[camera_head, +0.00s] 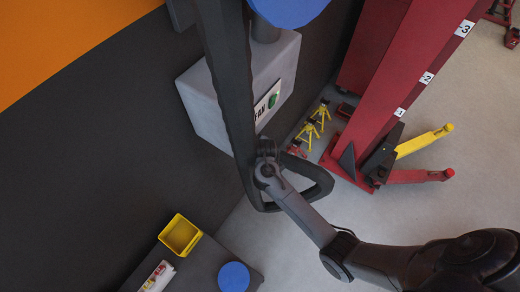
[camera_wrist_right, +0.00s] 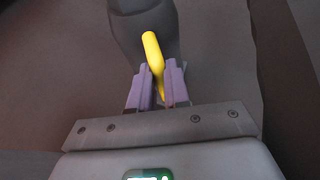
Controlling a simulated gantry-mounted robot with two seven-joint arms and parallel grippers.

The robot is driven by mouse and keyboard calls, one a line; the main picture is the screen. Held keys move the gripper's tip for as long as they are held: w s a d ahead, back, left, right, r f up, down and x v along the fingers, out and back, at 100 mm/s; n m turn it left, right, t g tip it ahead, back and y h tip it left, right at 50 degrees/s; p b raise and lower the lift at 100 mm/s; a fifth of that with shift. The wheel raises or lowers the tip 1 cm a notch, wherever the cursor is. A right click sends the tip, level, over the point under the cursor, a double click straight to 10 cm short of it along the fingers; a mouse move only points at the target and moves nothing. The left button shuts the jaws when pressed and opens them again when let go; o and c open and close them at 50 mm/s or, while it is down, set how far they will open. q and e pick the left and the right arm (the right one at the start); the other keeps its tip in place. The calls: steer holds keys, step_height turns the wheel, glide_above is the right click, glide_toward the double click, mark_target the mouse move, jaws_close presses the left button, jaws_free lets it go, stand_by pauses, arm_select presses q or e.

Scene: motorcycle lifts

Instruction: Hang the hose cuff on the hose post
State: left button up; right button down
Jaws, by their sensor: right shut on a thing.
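A thick dark hose (camera_head: 228,80) hangs from the top of the head view and loops near the middle. My right gripper (camera_head: 265,150) is at this hose, its fingers hard to make out there. In the right wrist view its purple fingers (camera_wrist_right: 158,88) are shut on a yellow bar (camera_wrist_right: 153,52). The bar lies against a dark grey rounded part that looks like the hose cuff (camera_wrist_right: 145,22). A blue disc (camera_head: 234,277) at the dark bench's corner may be the top of the hose post; I cannot tell for sure. My left gripper is not in view.
A grey fan box (camera_head: 210,100) stands behind the hose, with a larger blue disc (camera_head: 288,10) above it. A yellow bin (camera_head: 180,235) sits on the dark bench (camera_head: 205,265). A red lift column (camera_head: 395,80) with yellow and red arms stands right.

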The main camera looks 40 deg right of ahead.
steer(key=shift+w, duration=0.15)
steer(key=c, duration=1.1)
jaws_free()
steer(key=shift+o, duration=0.4)
